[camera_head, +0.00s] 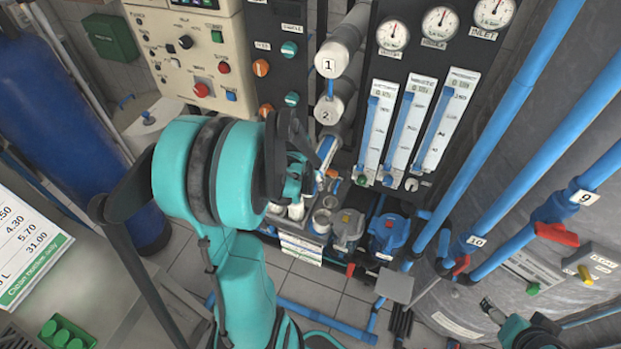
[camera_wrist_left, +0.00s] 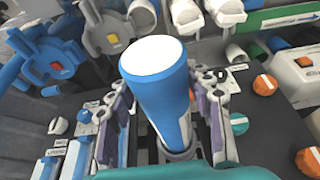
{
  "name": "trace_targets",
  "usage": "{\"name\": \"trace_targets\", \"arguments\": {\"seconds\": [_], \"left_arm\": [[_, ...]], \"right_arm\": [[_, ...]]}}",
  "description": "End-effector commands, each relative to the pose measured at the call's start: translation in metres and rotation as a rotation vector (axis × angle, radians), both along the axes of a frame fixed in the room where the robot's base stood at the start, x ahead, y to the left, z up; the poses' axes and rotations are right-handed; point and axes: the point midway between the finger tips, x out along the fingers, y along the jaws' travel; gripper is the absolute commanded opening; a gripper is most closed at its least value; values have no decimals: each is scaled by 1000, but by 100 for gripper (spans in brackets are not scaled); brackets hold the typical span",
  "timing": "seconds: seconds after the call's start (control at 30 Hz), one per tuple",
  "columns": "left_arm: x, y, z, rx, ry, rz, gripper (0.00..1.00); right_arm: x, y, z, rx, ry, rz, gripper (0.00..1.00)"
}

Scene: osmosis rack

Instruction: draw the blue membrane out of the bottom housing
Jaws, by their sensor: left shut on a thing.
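The blue membrane (camera_wrist_left: 158,90) is a blue cylinder with a white end face, large in the left wrist view. My left gripper (camera_wrist_left: 165,105) is shut on it, one finger on each side. The membrane's far end meets a grey ring (camera_wrist_left: 180,154); I cannot tell how much of it is inside the housing. In the head view the membrane (camera_head: 326,150) shows as a short blue and white piece beside my left gripper (camera_head: 300,160). The bottom housing is mostly hidden behind that gripper. My right gripper (camera_head: 492,312) is at the lower right, away from the rack; its opening is unclear.
White housings marked 1 (camera_head: 331,61) and 2 (camera_head: 328,109) sit above. Flow meters (camera_head: 405,125) stand close to the right. Blue pipes (camera_head: 510,180) and a grey tank (camera_head: 540,130) fill the right side.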

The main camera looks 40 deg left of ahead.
Motion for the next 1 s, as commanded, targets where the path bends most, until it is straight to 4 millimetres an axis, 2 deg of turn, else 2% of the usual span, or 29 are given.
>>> {"name": "trace_targets", "arguments": {"seconds": [1.0], "left_arm": [[-35, -11, 0, 1, -1, 1, 14]], "right_arm": [[0, 0, 1, 0, 0, 0, 76]]}}
